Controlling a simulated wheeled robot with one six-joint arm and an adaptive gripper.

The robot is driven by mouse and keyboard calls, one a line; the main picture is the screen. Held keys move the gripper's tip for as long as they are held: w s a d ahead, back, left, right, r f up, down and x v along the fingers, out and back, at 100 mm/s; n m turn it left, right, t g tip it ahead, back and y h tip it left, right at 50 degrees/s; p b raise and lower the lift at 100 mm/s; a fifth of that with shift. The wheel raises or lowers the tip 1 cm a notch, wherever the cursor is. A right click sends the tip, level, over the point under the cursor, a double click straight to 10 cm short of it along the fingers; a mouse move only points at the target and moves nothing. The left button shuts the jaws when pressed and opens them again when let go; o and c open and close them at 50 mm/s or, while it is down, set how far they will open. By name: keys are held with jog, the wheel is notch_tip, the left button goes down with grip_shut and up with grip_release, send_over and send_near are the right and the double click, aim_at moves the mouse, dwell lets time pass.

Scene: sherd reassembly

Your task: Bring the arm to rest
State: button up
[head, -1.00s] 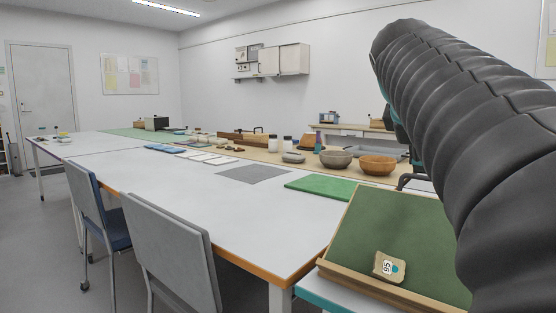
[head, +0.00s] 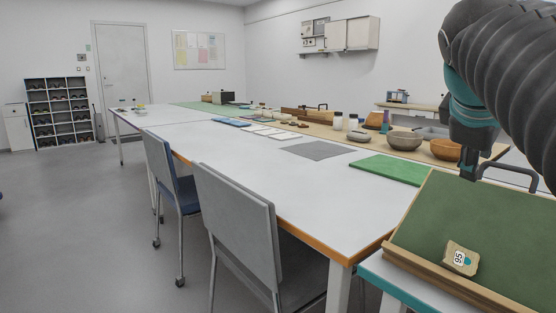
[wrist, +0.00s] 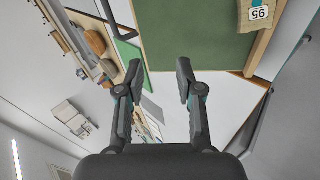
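My arm (head: 505,45) rises at the right of the head view, dark and ribbed with a teal band. In the wrist view my gripper (wrist: 158,80) has its two fingers apart with nothing between them. A tan sherd (head: 460,258) with a white label reading 95 and a teal dot lies on the sloped green board (head: 500,225), near its wooden lower ledge. The sherd also shows in the wrist view (wrist: 256,16) at the top right, clear of the fingers.
A long white table (head: 260,180) carries a green mat (head: 390,169), a grey mat (head: 318,150), bowls (head: 404,141) and jars. A grey chair (head: 240,225) and a blue chair (head: 172,180) stand along its near side. The floor at left (head: 75,230) is open.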

aim_at(403, 258)
jog(key=s+a+f+m+y+p, duration=0.1)
jog(key=s+a+f+m+y, duration=0.1)
jog(key=a+f, duration=0.4)
jog(key=s+a+f+m+y+p, duration=0.1)
jog(key=a+f, duration=0.5)
jog(key=f, duration=0.7)
jog(key=s+a+f+m+y+p, duration=0.1)
jog(key=s+a+f+m+y, duration=0.2)
jog(key=f, duration=0.6)
jog(key=s+a, duration=0.2)
jog(key=a, duration=0.1)
jog(key=shift+s+a+f+g+y, duration=0.15)
jog(key=shift+a+g+y, duration=0.15)
jog(key=shift+a+y, duration=0.1)
